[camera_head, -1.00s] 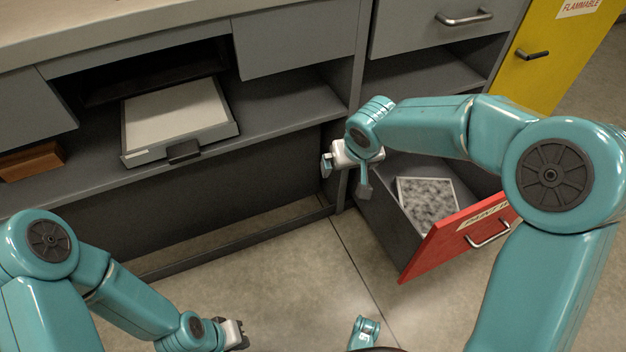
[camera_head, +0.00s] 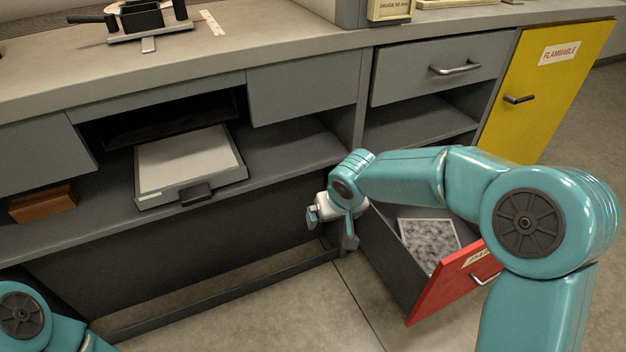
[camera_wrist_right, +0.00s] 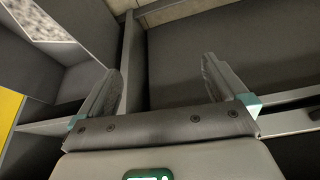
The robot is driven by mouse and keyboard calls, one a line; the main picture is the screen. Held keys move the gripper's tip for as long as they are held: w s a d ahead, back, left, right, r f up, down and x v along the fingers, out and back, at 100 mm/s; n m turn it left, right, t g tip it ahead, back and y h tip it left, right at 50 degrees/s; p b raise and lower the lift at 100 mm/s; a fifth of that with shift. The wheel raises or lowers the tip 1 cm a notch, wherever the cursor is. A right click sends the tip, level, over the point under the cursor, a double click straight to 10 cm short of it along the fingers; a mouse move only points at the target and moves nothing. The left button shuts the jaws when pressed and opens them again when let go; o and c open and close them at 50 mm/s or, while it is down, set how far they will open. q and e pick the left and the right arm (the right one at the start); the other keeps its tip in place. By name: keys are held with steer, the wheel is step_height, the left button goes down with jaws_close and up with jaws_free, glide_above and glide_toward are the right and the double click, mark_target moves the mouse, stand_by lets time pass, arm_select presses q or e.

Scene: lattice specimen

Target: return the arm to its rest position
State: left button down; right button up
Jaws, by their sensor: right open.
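My right gripper (camera_head: 333,222) hangs at the end of the teal right arm (camera_head: 400,178), in front of the cabinet's dark lower opening and just left of the open red-fronted drawer (camera_head: 447,288). In the right wrist view, its two fingers (camera_wrist_right: 165,90) are spread wide with nothing between them. A speckled grey panel (camera_head: 428,243) lies inside the drawer, apart from the gripper. My left arm (camera_head: 35,325) shows only in part at the bottom left, and its gripper is out of the picture.
A pulled-out grey tray (camera_head: 160,200) and a brown block (camera_head: 42,204) sit on the shelf at left. A yellow cabinet (camera_head: 565,75) stands at right. A black fixture (camera_head: 145,18) is on the counter (camera_head: 270,45). The floor (camera_head: 260,315) in front is clear.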

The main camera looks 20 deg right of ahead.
steer(key=shift+r, duration=0.1)
steer(key=s+a+r+g+y+p, duration=0.1)
steer(key=s+a+r+p, duration=0.1)
steer(key=s+p, duration=0.6)
steer(key=s+a+r+m+g+y+p, duration=0.1)
steer(key=s+a+r+p, duration=0.2)
steer(key=s+p, duration=0.6)
steer(key=s+a+r+m+g+y+p, duration=0.1)
steer(key=s+r+p, duration=0.4)
steer(key=p, duration=1.3)
steer(key=s+a+y, duration=0.1)
steer(key=s, duration=0.2)
steer(key=shift+s+a+g+p, duration=0.25)
steer(key=shift+s+g+p, duration=0.1)
steer(key=shift+g, duration=0.05)
